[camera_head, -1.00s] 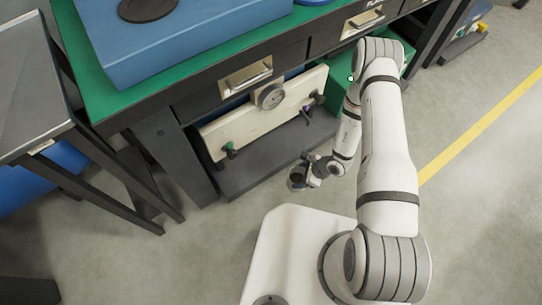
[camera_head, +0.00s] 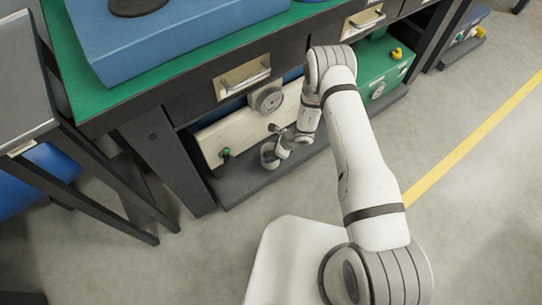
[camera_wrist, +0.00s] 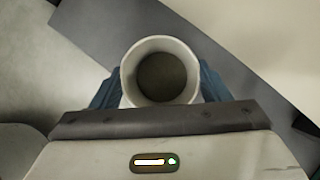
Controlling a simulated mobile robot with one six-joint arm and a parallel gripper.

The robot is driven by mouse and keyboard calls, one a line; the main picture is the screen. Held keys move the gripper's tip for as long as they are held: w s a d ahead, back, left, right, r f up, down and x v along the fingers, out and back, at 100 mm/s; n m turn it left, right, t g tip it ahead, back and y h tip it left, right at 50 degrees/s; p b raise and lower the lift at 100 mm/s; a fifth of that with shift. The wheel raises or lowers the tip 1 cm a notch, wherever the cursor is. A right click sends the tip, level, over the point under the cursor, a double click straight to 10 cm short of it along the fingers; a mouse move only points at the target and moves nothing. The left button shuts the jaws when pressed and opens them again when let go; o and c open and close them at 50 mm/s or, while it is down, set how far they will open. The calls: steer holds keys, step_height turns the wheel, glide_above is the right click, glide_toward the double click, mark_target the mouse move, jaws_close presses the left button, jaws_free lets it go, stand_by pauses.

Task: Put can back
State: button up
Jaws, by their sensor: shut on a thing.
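The can (camera_wrist: 160,78) shows in the wrist view as a round, open-topped pale cup shape with a dark inside. My gripper (camera_wrist: 160,90) is shut on it, with a blue finger on each side. In the head view the can (camera_head: 269,157) is small and looks upright at the end of my gripper (camera_head: 275,150). It is over or on the dark lower shelf (camera_head: 240,187) of the workbench, in front of the cream panel. I cannot tell whether its base touches the shelf.
A cream panel with a gauge (camera_head: 269,99) and a green knob (camera_head: 224,153) stands behind the can. A green box (camera_head: 385,75) stands right of it. The workbench (camera_head: 90,100) with drawers overhangs the shelf. A dark table (camera_head: 25,95) is at left.

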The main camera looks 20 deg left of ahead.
step_height(320, 180, down, 4)
steer(key=shift+w+a+f+b, duration=0.1)
steer(key=shift+b, duration=0.95)
steer(key=o, duration=1.3)
steer(key=shift+r, duration=0.2)
steer(key=p+v, duration=0.4)
steer(key=v, duration=0.8)
